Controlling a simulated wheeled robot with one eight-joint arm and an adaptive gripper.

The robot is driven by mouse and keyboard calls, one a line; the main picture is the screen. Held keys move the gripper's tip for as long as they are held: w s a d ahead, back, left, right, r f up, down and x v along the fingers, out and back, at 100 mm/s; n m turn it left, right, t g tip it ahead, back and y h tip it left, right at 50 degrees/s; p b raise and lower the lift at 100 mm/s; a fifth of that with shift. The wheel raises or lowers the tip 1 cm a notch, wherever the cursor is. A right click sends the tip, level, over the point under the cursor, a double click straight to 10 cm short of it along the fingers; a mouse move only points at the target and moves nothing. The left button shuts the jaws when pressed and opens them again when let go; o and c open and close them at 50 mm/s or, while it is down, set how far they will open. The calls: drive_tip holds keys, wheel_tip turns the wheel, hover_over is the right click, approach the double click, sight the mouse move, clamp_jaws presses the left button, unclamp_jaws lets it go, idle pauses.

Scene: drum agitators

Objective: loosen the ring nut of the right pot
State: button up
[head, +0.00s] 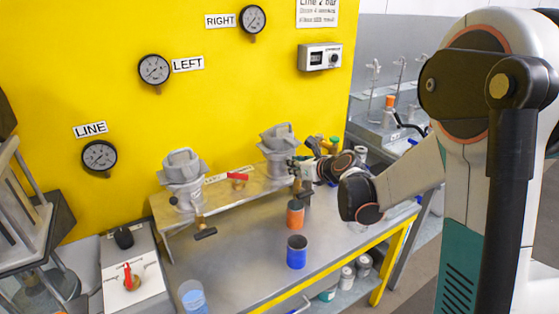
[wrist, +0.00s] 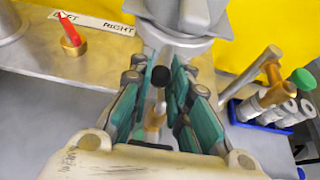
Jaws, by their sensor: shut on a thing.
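The right pot (head: 278,137) is a grey vessel on the bench shelf, and its underside fills the top middle of the wrist view (wrist: 178,18). My gripper (head: 299,165) is at its lower front. In the wrist view my gripper's green-padded fingers (wrist: 165,68) stand on both sides of the grey part below the pot, shut on what appears to be the ring nut. The nut itself is mostly hidden by the fingers. A black knob (wrist: 160,76) and a brass piece (wrist: 153,121) show between the fingers. I cannot tell whether they touch.
The left pot (head: 183,167) stands on the same shelf, with a red-handled valve (head: 238,181) between the pots. An orange cup (head: 295,213) and a blue cup (head: 297,252) stand on the bench below. A blue rack (wrist: 255,118) with several metal cylinders is at the right.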

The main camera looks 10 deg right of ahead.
drive_tip(key=shift+w+d, duration=0.15)
drive_tip(key=shift+d, duration=0.65)
drive_tip(key=shift+w+d, duration=0.4)
drive_tip(key=shift+d, duration=0.35)
drive_tip(key=shift+w+d, duration=0.55)
drive_tip(key=shift+d, duration=0.2)
